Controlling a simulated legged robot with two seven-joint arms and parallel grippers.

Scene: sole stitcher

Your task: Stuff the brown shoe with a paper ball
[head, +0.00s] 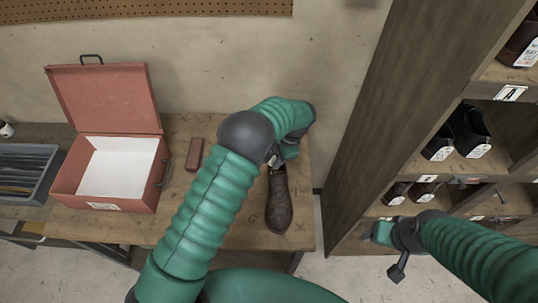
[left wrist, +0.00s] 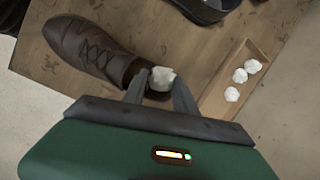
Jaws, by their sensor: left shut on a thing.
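The brown lace-up shoe (head: 279,205) lies on the wooden workbench, toe toward the front edge. It also shows in the left wrist view (left wrist: 88,46), with its opening at my gripper. My left gripper (left wrist: 160,84) is shut on a white paper ball (left wrist: 162,76) at the shoe's opening. In the head view my left gripper (head: 277,160) is partly hidden by my arm, and the ball cannot be made out. I cannot tell how deep the ball sits in the opening. My right gripper (head: 392,248) hangs in front of the shelf, away from the shoe.
A wooden tray (left wrist: 222,98) with three paper balls (left wrist: 240,75) lies beside the shoe. A dark shoe (left wrist: 203,8) is at the wrist view's top edge. An open red box (head: 98,190) and a reddish block (head: 195,154) stand left; a shoe shelf (head: 365,120) rises right.

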